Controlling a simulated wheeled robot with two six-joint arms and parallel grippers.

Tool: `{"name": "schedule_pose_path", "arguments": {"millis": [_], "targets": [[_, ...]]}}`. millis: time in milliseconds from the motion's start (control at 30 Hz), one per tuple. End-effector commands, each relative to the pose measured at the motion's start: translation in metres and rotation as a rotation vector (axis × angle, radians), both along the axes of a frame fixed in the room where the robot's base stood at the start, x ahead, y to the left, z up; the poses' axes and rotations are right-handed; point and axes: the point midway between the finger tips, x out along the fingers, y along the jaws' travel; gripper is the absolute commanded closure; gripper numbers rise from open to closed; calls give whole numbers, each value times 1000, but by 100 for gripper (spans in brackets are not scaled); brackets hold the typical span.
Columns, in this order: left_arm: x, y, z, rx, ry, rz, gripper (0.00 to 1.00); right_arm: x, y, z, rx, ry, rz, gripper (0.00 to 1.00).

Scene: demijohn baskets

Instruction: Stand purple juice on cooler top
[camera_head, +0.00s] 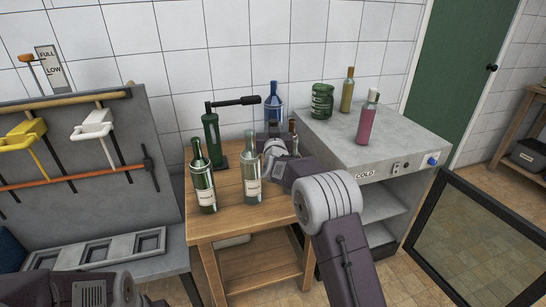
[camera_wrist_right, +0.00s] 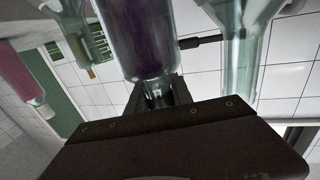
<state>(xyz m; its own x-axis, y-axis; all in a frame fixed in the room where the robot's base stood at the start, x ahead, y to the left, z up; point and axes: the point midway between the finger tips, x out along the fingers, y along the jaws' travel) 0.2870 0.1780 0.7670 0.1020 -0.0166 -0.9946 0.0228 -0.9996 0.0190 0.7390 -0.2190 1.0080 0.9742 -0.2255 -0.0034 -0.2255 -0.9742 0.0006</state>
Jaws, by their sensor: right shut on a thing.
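The purple juice (camera_wrist_right: 145,40) is a clear bottle with dark purple contents. In the right wrist view, its neck sits between the fingers of my right gripper (camera_wrist_right: 157,95), which is shut on it. In the head view my right wrist is over the back right of the wooden table, and the juice is mostly hidden behind it. I cannot tell whether its base touches the table. The cooler (camera_head: 385,150) stands right of the table, with a grey top. Only part of my left arm shows at the bottom left; its gripper is out of view.
A pink bottle (camera_head: 367,117), a yellow bottle (camera_head: 347,92) and a green jar (camera_head: 322,102) stand on the cooler; its front left top is clear. A dark green bottle (camera_head: 203,180), a pale bottle (camera_head: 252,180), a lever tool (camera_head: 213,135) and a blue bottle (camera_head: 273,100) stand left.

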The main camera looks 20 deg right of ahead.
Motion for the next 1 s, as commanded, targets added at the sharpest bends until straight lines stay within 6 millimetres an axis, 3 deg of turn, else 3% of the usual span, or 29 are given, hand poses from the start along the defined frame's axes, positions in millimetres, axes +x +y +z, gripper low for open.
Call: {"name": "schedule_pose_path", "arguments": {"millis": [100,233,467,700,1000], "targets": [[0,0,-9,0,0,0,64,0,0,-26,-2,-4,0,100],[0,0,-12,0,0,0,64,0,0,-39,-1,-6,-1,100],[0,0,-13,0,0,0,64,0,0,-46,0,-6,-1,100],[0,0,-23,0,0,0,64,0,0,-84,-1,-5,-1,100],[0,0,-23,0,0,0,64,0,0,-86,0,-6,-1,100]]}}
